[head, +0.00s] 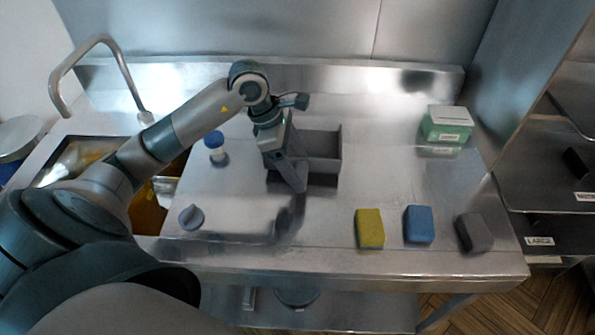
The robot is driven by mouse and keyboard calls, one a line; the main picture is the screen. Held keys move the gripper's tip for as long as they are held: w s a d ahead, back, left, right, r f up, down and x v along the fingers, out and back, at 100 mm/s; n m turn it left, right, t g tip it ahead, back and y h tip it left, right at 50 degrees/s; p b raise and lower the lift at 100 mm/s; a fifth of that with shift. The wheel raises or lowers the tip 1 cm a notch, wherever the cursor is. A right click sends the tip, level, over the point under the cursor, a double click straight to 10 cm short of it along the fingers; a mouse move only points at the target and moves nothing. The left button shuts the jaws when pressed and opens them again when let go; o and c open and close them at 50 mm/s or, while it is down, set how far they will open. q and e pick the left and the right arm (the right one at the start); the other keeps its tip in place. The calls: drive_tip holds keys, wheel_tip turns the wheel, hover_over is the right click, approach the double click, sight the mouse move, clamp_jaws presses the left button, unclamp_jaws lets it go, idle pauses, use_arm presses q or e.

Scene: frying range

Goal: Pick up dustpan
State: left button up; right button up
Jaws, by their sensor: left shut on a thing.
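The dustpan (322,146) is a grey, box-like piece with raised walls, over the middle of the steel counter. My left gripper (284,160) reaches in from the left and points down at the left side of the dustpan. It is shut on the dustpan, though the wrist and fingers hide the exact place of the grip. I cannot tell whether the dustpan is clear of the counter. My right gripper is not in view.
Yellow (370,229), blue (419,224) and dark grey (473,232) sponges lie along the front right of the counter (330,235). A green and white box (446,126) stands at the back right. A blue-capped bottle (216,149) and a grey knob-like piece (191,217) are at left, beside the sink.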

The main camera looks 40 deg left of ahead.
use_arm(q)
drive_tip(key=s+d+r+b, duration=0.2)
drive_tip(key=d+r+b, duration=0.1)
drive_tip(key=d+r, duration=0.5)
drive_tip(key=d, duration=0.3)
drive_tip(key=shift+s+d+r+b, duration=0.2)
drive_tip(key=shift+s+b, duration=0.15)
drive_tip(key=shift+s, duration=0.05)
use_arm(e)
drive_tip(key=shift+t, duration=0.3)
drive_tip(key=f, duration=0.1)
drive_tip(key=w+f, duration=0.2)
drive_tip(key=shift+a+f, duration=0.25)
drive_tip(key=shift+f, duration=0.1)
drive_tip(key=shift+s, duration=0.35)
